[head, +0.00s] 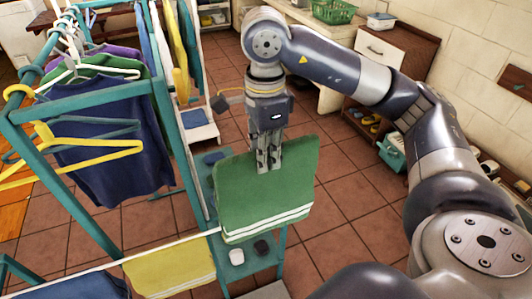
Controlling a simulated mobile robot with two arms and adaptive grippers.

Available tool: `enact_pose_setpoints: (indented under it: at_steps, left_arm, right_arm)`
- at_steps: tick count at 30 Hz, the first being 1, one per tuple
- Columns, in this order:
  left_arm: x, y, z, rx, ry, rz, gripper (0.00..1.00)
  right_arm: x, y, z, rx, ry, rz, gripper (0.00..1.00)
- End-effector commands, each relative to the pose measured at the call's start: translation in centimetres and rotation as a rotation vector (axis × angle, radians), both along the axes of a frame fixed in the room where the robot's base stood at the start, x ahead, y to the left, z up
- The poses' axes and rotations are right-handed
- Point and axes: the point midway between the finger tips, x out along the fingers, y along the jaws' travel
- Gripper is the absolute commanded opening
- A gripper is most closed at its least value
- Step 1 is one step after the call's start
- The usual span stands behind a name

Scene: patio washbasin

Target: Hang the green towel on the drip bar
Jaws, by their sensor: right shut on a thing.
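The green towel (262,195) with white stripes along its lower edge hangs spread out from my right gripper (268,165). That gripper points down and is shut on the towel's upper part. A thin white bar (110,264), which looks like the drip bar, runs from the lower left up to the towel's lower left corner. The towel hides whatever part of the bar lies behind it, and I cannot tell if they touch. My left gripper is not in view.
A yellow towel (172,272) and a dark blue cloth (75,287) hang along the white bar. A teal rack (75,200) with hangers and clothes stands at left. A teal shelf (262,262) with small cups is below the towel. Tiled floor (350,230) is open to the right.

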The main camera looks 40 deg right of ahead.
Motion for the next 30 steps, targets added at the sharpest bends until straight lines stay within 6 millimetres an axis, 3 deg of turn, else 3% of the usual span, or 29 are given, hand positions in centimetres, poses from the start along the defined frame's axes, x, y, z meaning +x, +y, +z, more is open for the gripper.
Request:
enact_pose_setpoints:
  at_steps: [18, 30]
  left_arm:
    - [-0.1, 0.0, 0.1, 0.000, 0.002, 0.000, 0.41]
    - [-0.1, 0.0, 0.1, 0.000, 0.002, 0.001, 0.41]
  right_arm:
    - [3.5, -0.8, 0.0, 0.001, -0.001, -0.001, 0.00]
    - [4.3, -1.0, 0.0, 0.000, -0.002, 0.000, 0.00]
